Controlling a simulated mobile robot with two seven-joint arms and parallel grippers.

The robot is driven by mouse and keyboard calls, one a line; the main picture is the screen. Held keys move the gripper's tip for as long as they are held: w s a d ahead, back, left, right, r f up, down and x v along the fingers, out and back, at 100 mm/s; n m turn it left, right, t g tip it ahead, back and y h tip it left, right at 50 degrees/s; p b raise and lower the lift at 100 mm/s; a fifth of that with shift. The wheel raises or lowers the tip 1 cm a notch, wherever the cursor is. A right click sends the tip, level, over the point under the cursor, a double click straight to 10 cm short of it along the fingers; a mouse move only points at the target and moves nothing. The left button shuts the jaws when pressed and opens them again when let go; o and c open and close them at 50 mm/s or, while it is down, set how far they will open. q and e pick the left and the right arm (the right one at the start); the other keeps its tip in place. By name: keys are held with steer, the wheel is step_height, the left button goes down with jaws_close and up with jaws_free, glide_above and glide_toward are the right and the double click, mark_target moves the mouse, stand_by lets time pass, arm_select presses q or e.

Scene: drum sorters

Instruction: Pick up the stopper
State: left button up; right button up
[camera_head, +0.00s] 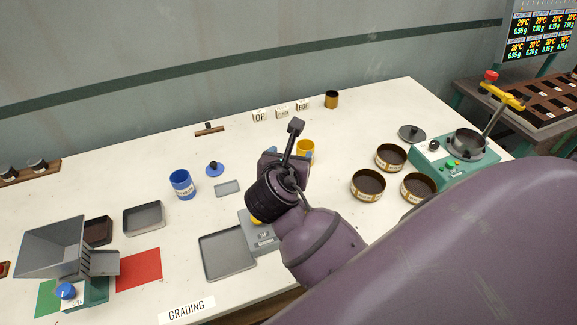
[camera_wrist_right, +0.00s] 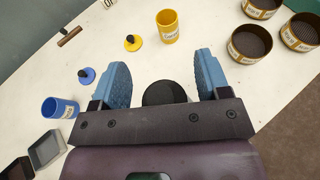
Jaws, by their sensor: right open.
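Several knobbed stoppers show. A blue stopper (camera_head: 214,169) lies on the white table beside the blue cup (camera_head: 183,184); it also shows in the wrist view (camera_wrist_right: 87,75). A yellow stopper (camera_wrist_right: 132,42) lies left of the yellow cup (camera_wrist_right: 167,26); in the head view my wrist appears to hide it. A dark grey stopper (camera_head: 411,133) lies near the green machine. My right gripper (camera_wrist_right: 161,62) is open, its blue fingers apart with nothing gripped. It is above the table, with the yellow stopper beyond its fingertips. My left gripper is not in view.
Several round sieves (camera_head: 368,185) stand to the right. A green machine (camera_head: 455,160) is at the far right. A grey tray (camera_head: 227,254) and a grey hopper (camera_head: 52,247) are at the left. A dark disc (camera_wrist_right: 164,92) shows between my fingers. The table's back left is mostly clear.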

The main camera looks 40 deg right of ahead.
steer(key=c, duration=0.9)
steer(key=shift+c, duration=0.2)
